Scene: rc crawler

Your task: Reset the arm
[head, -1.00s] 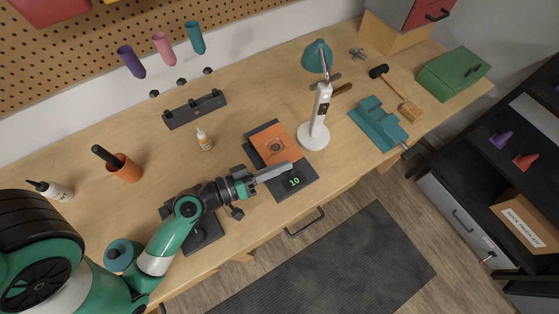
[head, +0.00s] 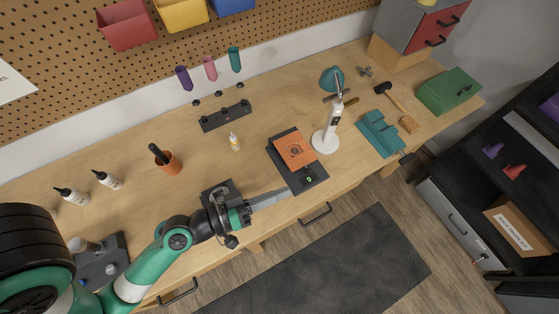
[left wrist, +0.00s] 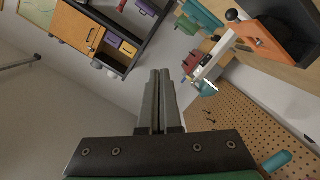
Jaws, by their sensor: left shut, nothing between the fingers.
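My left gripper (head: 268,199) is shut and empty in the head view, its fingers pointing right, low over the bench's front edge. It shows in the left wrist view (left wrist: 160,90) with its two grey fingers pressed together. The fingertips are just left of a dark scale (head: 312,181) with a green digit display. An orange square plate (head: 295,150) lies on the scale; it also shows at the top right of the left wrist view (left wrist: 258,38). My right gripper is not in view.
A white and teal lamp (head: 328,135) stands right of the scale. A teal vise (head: 380,134), a mallet (head: 394,100) and a green toolbox (head: 449,91) lie farther right. Behind are a glue bottle (head: 234,142) and an orange cup (head: 168,164). The middle of the bench has free room.

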